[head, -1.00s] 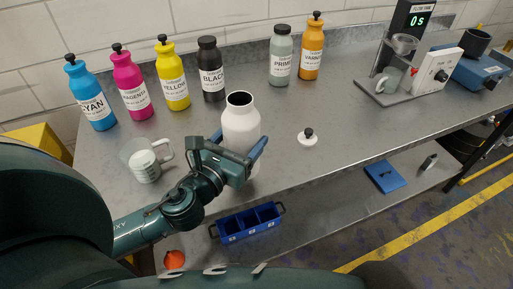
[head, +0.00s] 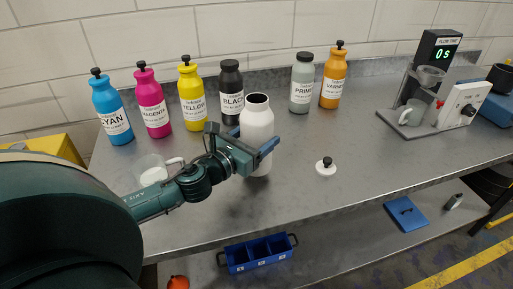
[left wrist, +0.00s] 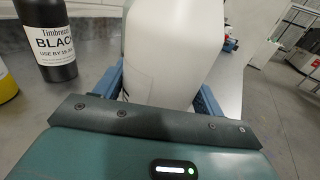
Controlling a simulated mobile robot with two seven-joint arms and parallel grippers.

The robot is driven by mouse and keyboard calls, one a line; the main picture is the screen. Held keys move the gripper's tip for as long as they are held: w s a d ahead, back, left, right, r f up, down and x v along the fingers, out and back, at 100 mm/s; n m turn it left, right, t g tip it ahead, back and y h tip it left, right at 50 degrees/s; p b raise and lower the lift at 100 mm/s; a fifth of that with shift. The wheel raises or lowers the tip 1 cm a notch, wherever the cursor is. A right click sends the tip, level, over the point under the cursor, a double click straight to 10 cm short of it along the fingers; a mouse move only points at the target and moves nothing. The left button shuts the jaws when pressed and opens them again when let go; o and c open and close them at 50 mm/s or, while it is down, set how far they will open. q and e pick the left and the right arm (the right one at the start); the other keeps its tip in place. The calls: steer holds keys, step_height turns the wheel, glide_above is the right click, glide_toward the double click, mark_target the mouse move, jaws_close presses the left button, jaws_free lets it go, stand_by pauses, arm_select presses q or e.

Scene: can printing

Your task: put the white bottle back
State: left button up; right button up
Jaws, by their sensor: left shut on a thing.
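The white bottle (head: 257,122) is upright and uncapped, with its dark round mouth showing at the top. My left gripper (head: 250,150) is shut on its body, with one blue finger on each side. The bottle is just in front and to the right of the black bottle (head: 230,92). In the left wrist view, the white bottle (left wrist: 172,50) stands between the blue fingers. I cannot tell whether its base touches the table. A white lid with a black knob (head: 326,167) lies on the table to its right. My right gripper is not in view.
Cyan (head: 112,112), magenta (head: 152,105) and yellow (head: 191,97) bottles stand to the left in the back row. Primer (head: 301,85) and varnish (head: 333,80) bottles stand to the right, with a gap beside black. A clear jug (head: 152,172) is near my arm.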

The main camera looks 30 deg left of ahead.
arm_select(q)
steer(key=shift+f, duration=1.2)
steer(key=shift+f+b, duration=0.2)
steer(key=shift+b, duration=0.15)
steer(key=o, duration=1.6)
